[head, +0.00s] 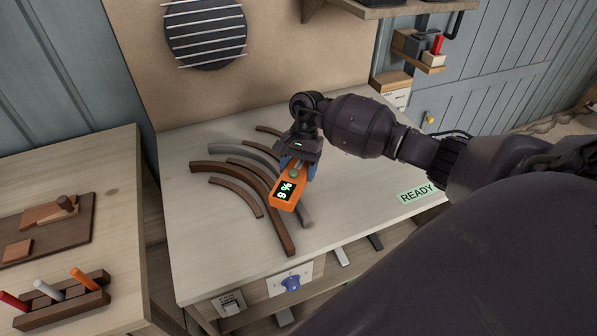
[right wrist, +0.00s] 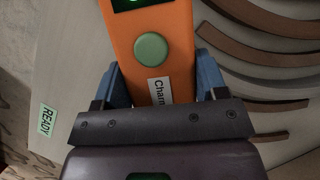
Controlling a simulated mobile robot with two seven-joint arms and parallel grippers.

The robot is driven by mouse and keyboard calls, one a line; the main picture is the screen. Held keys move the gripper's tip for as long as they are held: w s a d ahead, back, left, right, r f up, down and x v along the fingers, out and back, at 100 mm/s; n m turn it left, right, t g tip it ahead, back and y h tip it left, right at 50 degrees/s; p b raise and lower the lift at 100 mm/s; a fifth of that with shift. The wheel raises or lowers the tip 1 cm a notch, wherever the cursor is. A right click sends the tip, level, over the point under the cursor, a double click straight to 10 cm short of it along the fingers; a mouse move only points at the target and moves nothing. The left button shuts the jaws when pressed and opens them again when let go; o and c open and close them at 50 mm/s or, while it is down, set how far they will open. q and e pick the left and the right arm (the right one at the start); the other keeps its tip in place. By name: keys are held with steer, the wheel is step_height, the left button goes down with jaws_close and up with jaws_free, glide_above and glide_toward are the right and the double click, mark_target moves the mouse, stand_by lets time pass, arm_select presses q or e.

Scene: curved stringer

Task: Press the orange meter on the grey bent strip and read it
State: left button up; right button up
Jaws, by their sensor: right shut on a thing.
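The orange meter (head: 286,193) is held in my right gripper (head: 298,165), over the middle of the bent strips. Its lit display shows a digit, 6 or 9, and a percent sign; I cannot tell which digit. In the right wrist view the meter (right wrist: 152,45) has a round green button and a partly hidden label, with blue fingers on both sides. The grey bent strip (head: 243,153) runs under the meter and gripper, and its near end (head: 305,214) shows past them. Whether the meter touches the strip is hidden. My left gripper is out of view.
Several brown curved strips (head: 232,170) lie beside the grey one on the pale bench (head: 200,240). A green READY card (head: 416,192) lies at the bench's right. A side table at left carries a rack (head: 62,304) of coloured markers. The bench's front left is clear.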

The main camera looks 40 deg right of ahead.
steer(key=shift+r+p, duration=0.7)
steer(key=shift+r, duration=1.75)
